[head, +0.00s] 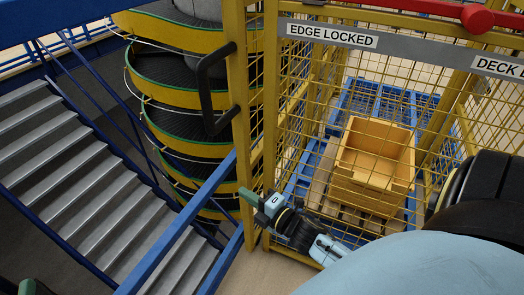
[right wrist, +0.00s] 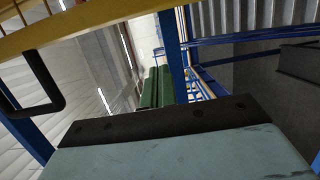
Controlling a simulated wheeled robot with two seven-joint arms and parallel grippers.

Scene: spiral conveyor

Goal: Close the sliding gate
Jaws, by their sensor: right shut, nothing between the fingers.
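The sliding gate is a yellow frame with wire mesh. Its yellow upright (head: 240,110) carries a black D-shaped handle (head: 213,92) in the head view. The handle also shows at the left of the right wrist view (right wrist: 38,85), beside a yellow bar. My right gripper (head: 250,196) is below the handle, near the foot of the upright, and apart from the handle. Its green fingers are together in the right wrist view (right wrist: 157,88), with nothing between them. A dark green tip, probably my left gripper (head: 30,287), shows at the bottom left edge; its jaws are cut off.
A grey sign plate (head: 400,48) reading "EDGE LOCKED" spans the mesh top. Behind the mesh, a yellow crate (head: 372,192) sits on a pallet. A spiral conveyor (head: 190,125) stands left of the upright. Blue railings (head: 178,240) and grey stairs (head: 85,190) lie further left.

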